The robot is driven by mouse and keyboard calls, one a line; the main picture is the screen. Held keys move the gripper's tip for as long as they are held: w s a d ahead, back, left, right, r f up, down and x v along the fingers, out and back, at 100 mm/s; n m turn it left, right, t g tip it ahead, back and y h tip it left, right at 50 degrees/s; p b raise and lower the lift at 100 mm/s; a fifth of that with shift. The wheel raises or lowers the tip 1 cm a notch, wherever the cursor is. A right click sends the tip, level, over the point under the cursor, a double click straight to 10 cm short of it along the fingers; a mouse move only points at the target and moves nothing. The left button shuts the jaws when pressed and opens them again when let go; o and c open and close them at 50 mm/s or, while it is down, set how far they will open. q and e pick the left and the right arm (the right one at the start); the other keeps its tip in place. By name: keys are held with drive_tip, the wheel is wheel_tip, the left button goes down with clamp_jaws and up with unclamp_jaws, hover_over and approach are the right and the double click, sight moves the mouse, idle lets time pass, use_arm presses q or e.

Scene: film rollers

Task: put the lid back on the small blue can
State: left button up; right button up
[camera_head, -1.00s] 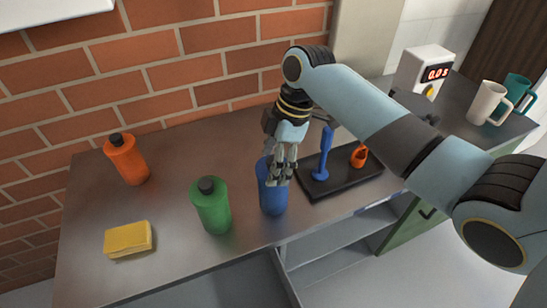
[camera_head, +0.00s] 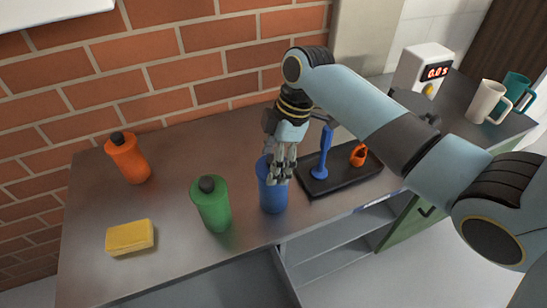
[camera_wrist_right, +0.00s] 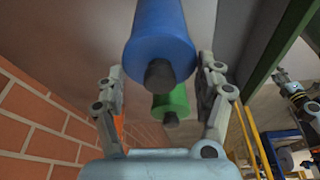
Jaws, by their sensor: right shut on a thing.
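The blue can (camera_head: 272,197) stands upright on the grey counter, to the right of the green can. My right gripper (camera_head: 279,171) comes down over its top and partly hides it in the head view. In the right wrist view the blue can (camera_wrist_right: 158,32) lies between the two fingers of the gripper (camera_wrist_right: 161,62), which is shut on its upper part. A dark round cap (camera_wrist_right: 160,74) shows on the blue can's end, between the fingers. My left gripper is not in view.
A green can (camera_head: 211,207) and an orange can (camera_head: 129,160), both dark-capped, and a yellow sponge (camera_head: 130,238) stand left. A black tray (camera_head: 340,177) with a blue upright piece (camera_head: 322,158) and an orange piece (camera_head: 358,155) is close on the right. Mugs (camera_head: 487,102) stand farther right.

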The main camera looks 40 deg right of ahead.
drive_tip(key=o, duration=1.2)
drive_tip(key=shift+o, duration=0.3)
wheel_tip(320, 180, up, 5)
drive_tip(key=p, duration=0.5)
drive_tip(key=shift+r, duration=1)
clamp_jaws()
